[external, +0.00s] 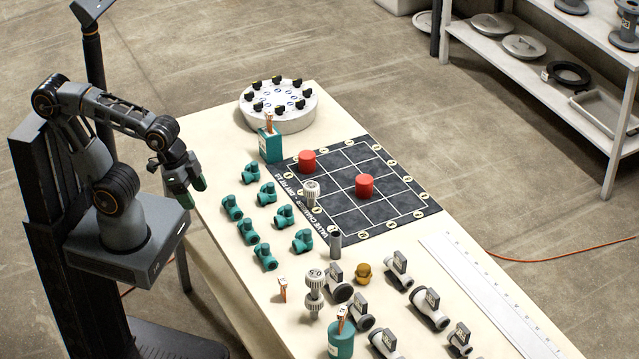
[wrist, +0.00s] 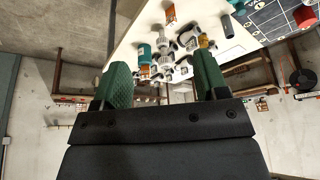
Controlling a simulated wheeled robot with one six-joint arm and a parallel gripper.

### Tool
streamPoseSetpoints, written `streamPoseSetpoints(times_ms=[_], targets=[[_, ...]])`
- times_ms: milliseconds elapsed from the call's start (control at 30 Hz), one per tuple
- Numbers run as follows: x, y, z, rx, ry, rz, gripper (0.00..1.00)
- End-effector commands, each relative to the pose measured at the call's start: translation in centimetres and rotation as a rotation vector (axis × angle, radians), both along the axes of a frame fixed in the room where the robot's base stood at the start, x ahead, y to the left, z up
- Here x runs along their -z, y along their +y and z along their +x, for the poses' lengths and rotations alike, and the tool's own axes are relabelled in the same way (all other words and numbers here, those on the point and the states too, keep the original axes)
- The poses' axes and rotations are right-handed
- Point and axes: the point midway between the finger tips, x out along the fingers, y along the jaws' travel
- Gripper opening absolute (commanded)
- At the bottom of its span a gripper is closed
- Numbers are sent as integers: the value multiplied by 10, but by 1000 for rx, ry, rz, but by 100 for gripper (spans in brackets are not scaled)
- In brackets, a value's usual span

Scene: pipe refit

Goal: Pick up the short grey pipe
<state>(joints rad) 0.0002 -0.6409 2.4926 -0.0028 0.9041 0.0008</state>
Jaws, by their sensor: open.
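The short grey pipe (external: 335,244) stands on the table by the near edge of the dark grid mat (external: 345,234), close to the teal fittings. In the wrist view a dark grey cylinder (wrist: 227,25) at the upper right looks like the same pipe. My gripper (external: 192,194) is open and empty, with green fingers. It is at the table's left side, well apart from the pipe. In the wrist view the two fingers (wrist: 162,80) are spread with nothing held between them.
Several teal fittings (external: 267,194) stand between my gripper and the mat. Two red cylinders (external: 364,185) and a ribbed grey fitting (external: 311,194) are on the mat. Grey valves (external: 430,308), a brass piece (external: 363,273) and a teal container (external: 341,341) crowd the near end. A white ruler (external: 490,295) lies right.

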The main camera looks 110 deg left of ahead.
Motion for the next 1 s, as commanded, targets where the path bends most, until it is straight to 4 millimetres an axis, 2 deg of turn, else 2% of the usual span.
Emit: streamPoseSetpoints(times_ms=[100,167,367,467,533,667,767,867,1000], targets=[[0,0,0,0,0,0,67],[0,0,0,0,0,0,63],[0,0,0,-2,1,-1,63],[0,2,6,-39,17,-23,63],[-1,4,18,-101,42,-65,63],[-3,14,56,-304,127,-204,63],[0,28,97,-505,212,-349,63],[8,50,140,-701,301,-502,63],[30,92,195,-948,427,-714,63]])
